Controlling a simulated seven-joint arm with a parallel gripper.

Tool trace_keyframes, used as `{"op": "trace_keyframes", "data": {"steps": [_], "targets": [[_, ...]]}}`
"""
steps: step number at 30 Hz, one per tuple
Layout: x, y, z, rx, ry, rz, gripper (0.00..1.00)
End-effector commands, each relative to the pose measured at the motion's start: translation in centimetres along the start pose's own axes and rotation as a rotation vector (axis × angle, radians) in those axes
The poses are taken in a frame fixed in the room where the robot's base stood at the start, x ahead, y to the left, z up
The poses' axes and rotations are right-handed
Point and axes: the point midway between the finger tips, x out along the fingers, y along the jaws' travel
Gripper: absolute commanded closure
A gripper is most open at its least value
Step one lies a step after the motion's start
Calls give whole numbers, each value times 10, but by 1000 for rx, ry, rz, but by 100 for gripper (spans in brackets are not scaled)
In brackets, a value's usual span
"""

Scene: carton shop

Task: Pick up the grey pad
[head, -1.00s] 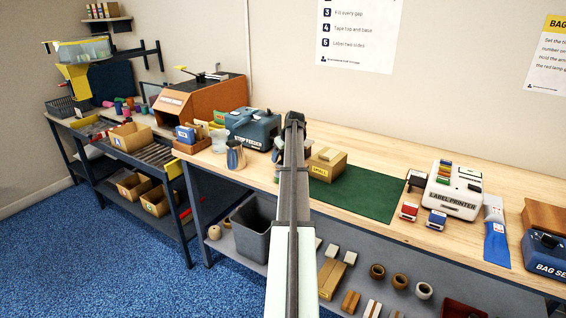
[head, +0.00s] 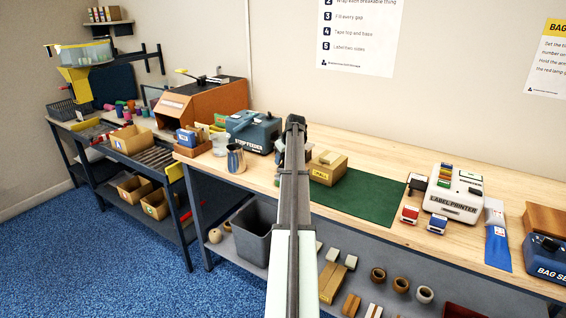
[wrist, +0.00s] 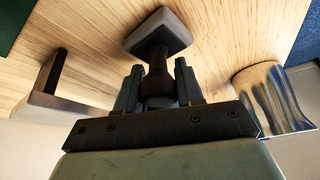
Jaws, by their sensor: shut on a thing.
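The grey pad (wrist: 158,32) is a rounded block on a dark brown stem in the wrist view. My gripper (wrist: 158,85) is shut on the stem, with one finger on each side. The pad face sticks out beyond the fingers over the wooden bench top. I cannot tell whether it touches the bench. In the head view my own arm hides most of the gripper and the pad, just left of the carton.
A metal jug (head: 235,158) stands left of my arm; it shows close by in the wrist view (wrist: 272,98). A carton (head: 327,170) stands to the right, by the green mat (head: 365,196). A blue strip feeder (head: 254,130) stands behind. The mat's middle is clear.

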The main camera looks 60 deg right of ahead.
Motion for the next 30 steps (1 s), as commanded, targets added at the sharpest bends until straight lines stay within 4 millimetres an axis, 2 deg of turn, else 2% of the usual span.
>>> {"op": "trace_keyframes", "data": {"steps": [5,12,18,24,30], "targets": [[-16,0,-7,0,0,0,95],[-56,1,-26,0,2,1,95],[-80,0,-36,0,1,1,95],[-90,0,-40,0,0,0,95],[-91,0,-40,0,0,0,95]]}}
